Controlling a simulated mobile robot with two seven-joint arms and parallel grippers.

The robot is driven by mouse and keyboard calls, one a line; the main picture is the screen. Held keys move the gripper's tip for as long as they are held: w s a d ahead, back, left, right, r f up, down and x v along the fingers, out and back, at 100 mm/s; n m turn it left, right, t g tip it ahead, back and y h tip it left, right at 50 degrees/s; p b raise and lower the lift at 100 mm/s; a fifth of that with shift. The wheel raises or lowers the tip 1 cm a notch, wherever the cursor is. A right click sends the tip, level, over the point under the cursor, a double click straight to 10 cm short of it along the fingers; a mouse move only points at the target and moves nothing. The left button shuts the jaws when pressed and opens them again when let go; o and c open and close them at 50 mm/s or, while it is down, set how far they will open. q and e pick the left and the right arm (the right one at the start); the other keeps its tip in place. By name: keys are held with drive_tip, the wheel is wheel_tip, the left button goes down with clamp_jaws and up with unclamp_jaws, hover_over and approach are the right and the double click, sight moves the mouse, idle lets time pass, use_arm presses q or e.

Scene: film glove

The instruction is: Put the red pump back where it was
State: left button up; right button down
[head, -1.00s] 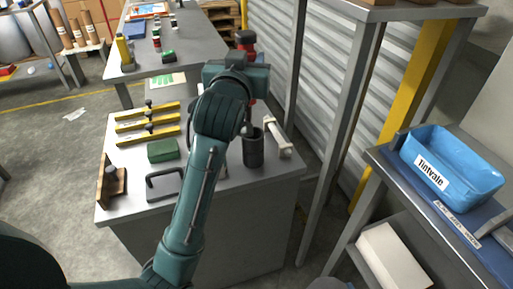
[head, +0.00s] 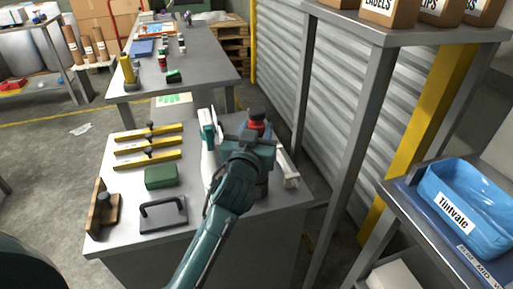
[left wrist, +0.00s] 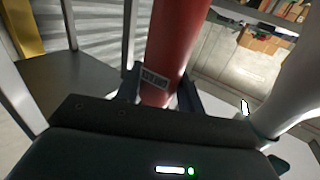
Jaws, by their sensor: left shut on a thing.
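In the left wrist view the pump's red body (left wrist: 176,45), with a small printed label, is between the fingers of my left gripper (left wrist: 160,92). A dark cylindrical holder (head: 262,187) is just below the gripper, mostly hidden by it. I cannot tell whether the pump's lower end is inside it. My right gripper is not in view.
A pale bar-shaped thing (head: 287,168) lies close right. A green box (head: 161,176), a black-handled tool (head: 163,213) and yellow-handled tools (head: 148,154) occupy the bench's left.

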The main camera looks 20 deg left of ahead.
use_arm(q)
drive_tip(key=shift+f+b, duration=0.35)
drive_tip(key=shift+f, duration=1.7)
drive_tip(key=shift+f, duration=0.2)
drive_tip(key=o, duration=1.1)
drive_tip(key=shift+r, duration=0.15)
